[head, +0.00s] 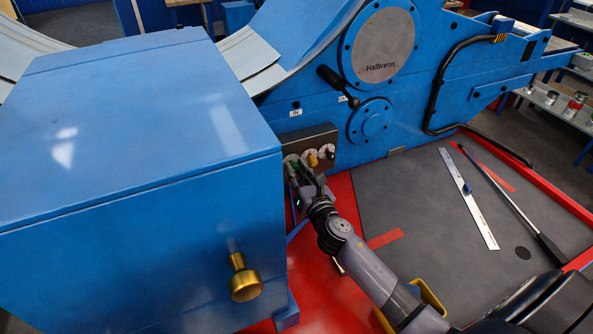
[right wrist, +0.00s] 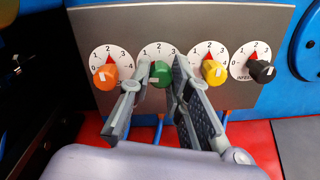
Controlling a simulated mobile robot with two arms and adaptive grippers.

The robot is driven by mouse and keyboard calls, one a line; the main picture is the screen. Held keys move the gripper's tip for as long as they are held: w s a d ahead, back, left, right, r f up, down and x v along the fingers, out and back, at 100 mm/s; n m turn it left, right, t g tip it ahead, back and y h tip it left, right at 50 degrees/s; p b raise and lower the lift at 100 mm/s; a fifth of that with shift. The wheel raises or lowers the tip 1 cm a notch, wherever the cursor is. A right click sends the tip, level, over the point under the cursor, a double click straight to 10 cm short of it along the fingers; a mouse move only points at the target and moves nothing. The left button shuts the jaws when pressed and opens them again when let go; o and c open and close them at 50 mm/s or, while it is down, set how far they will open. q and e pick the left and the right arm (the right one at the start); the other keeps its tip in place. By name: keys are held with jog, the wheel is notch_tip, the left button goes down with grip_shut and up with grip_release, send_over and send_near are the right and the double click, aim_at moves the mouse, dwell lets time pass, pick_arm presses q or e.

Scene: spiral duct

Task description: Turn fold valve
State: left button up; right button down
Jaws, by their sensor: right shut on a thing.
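A grey valve panel (head: 318,136) (right wrist: 215,28) carries a row of numbered dials. In the right wrist view the knobs are orange (right wrist: 105,75), green (right wrist: 160,74), yellow (right wrist: 214,73) and black (right wrist: 263,71), left to right. Each dial has numbers and a red mark near its top. I cannot read which knob is the fold valve. My right gripper (right wrist: 162,68) has its fingers on both sides of the green knob and is shut on it. In the head view this gripper (head: 297,174) reaches the panel and partly hides the knobs. My left gripper is out of view.
A large blue housing (head: 140,150) with a brass knob (head: 243,280) stands close left of my right arm. The blue machine frame (head: 415,95) rises behind. On the dark mat (head: 425,220) lie a steel ruler (head: 475,205) and a long black-handled bar (head: 510,205).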

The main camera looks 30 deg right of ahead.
jog(key=m, duration=0.4)
jog(key=m+p, duration=0.1)
jog(key=m, duration=0.3)
jog(key=shift+m, duration=0.4)
jog(key=m, duration=0.4)
jog(key=shift+m+y+p, duration=0.3)
jog(key=shift+m+p, duration=0.25)
jog(key=shift+m, duration=1.05)
jog(key=shift+f+g, duration=0.15)
jog(key=shift+g, duration=0.15)
jog(key=c, duration=1.5)
grip_release()
jog(key=shift+o, duration=0.2)
jog(key=shift+s, duration=0.15)
jog(key=s, duration=1.1)
jog(key=shift+s+a+r, duration=0.3)
jog(key=shift+s+r, duration=0.1)
